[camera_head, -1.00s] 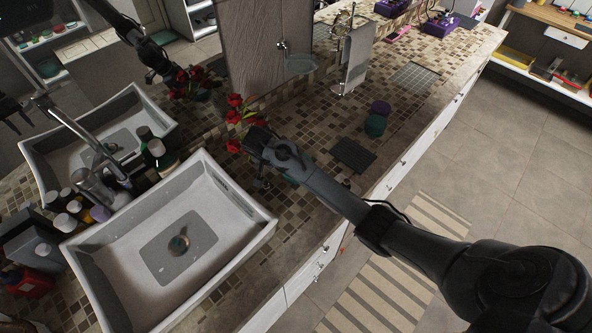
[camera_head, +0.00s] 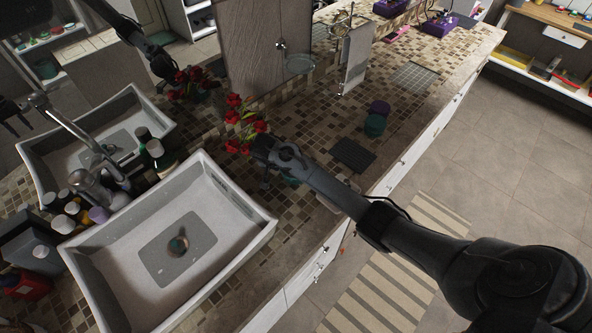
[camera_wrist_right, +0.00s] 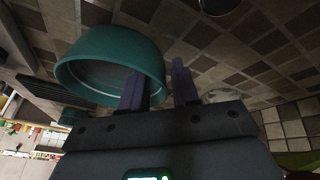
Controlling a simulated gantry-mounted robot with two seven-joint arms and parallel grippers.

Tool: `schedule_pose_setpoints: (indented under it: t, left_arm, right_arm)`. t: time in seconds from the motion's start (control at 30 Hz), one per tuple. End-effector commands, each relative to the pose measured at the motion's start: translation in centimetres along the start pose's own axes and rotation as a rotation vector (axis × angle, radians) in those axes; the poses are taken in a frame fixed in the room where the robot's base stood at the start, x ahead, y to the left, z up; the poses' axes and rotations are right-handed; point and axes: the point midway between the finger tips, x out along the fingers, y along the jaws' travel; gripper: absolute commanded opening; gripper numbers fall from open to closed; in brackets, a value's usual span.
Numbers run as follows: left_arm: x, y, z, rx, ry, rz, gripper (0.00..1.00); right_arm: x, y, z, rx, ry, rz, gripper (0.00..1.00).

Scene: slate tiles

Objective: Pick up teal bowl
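The teal bowl (camera_wrist_right: 108,62) fills the upper left of the right wrist view, its rim facing my gripper. In the head view my right arm hides most of it; a sliver of teal (camera_head: 291,181) shows beside the gripper. My right gripper (camera_wrist_right: 160,88) is open, its fingers apart. One finger overlaps the bowl's opening, and the other is outside the rim. I cannot tell whether either touches the bowl. In the head view the right gripper (camera_head: 268,160) is over the tiled counter, beside the sink. My left gripper is not in view.
A white sink (camera_head: 212,200) stands to the left, with bottles (camera_head: 160,157) beyond it. Red flowers (camera_head: 240,125) stand close behind the gripper. A dark mat (camera_head: 352,154) and teal and purple cups (camera_head: 375,122) are to the right. A mirror backs the counter.

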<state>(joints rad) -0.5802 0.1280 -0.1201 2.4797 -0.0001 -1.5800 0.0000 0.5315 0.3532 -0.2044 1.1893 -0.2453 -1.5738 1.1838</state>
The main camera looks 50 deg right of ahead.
Motion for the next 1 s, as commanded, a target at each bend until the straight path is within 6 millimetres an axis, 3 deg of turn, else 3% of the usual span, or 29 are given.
schedule_pose_setpoints:
  t: [0.03,0.2,0.73,1.0]
  left_arm:
    - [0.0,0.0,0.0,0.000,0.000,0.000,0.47]
    - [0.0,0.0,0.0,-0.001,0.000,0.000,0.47]
    - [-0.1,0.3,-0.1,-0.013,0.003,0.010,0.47]
    - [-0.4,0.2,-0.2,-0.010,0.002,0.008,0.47]
  right_arm:
    - [0.0,0.0,0.0,0.000,0.000,0.000,0.22]
    - [0.0,0.0,0.0,0.000,0.000,0.000,0.00]
    - [-0.5,0.1,-0.2,0.002,0.001,-0.001,0.00]
    - [-3.2,0.4,-1.4,0.002,0.002,-0.003,0.00]
